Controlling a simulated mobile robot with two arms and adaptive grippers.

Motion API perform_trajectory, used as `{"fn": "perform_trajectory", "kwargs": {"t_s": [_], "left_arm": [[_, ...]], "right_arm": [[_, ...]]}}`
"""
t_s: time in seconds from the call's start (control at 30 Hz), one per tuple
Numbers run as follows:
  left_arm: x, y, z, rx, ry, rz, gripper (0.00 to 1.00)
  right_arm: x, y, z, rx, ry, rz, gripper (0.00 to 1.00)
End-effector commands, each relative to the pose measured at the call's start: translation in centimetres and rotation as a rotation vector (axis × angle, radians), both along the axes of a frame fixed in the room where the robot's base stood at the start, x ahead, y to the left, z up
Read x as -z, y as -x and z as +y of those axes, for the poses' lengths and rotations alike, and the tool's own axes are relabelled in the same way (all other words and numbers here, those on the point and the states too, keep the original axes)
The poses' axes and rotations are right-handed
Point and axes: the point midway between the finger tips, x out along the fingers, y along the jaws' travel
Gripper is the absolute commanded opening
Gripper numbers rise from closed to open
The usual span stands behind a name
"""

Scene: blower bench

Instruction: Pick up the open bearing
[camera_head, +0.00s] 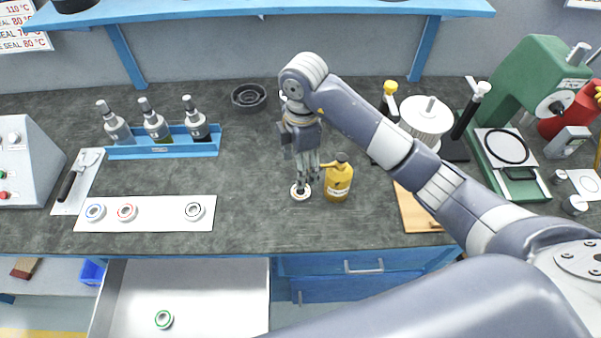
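On the white mat (146,226) at the left lie a blue-ringed bearing (95,212), a red-ringed bearing (126,212) and a dark-ringed bearing (194,211) that looks like the open one. A green-ringed bearing (164,319) lies in the metal drawer below the bench. My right gripper (303,181) points down at mid-bench, just above or at a small pale round piece (300,192) with a dark centre. I cannot tell whether that piece is a bearing or whether the fingers touch it. My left gripper is not in view.
A yellow bottle (339,180) stands close beside my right gripper. A blue rack (165,151) with several dropper bottles stands at the back left. A black cup (248,97) is behind the gripper; a green press (540,90) is at the right. The bench between mat and gripper is clear.

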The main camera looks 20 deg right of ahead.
Motion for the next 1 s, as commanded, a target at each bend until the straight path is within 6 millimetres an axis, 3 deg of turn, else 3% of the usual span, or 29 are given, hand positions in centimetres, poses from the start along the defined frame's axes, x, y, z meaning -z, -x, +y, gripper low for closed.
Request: {"fn": "perform_trajectory", "kwargs": {"t_s": [0.1,0.17,0.4,0.5,0.63,0.83,1.0], "left_arm": [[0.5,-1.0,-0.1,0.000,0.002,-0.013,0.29],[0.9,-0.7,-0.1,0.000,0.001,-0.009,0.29],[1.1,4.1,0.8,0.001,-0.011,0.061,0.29],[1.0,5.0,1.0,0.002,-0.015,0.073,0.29],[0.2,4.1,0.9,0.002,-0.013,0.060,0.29],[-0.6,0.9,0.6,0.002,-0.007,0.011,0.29],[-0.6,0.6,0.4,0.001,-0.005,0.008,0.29]], "right_arm": [[1.1,0.1,-0.6,0.023,0.030,0.010,0.63],[2.2,0.2,-0.6,0.022,0.030,0.013,0.63],[5.1,0.1,-0.6,0.021,0.030,0.010,0.63],[5.6,0.0,-0.5,0.021,0.029,0.009,0.63],[7.0,-0.2,-0.3,0.020,0.029,0.013,0.63],[9.9,-0.5,-0.1,0.020,0.029,0.010,0.63],[10.7,-0.6,-0.1,0.018,0.030,0.007,0.63]]}}
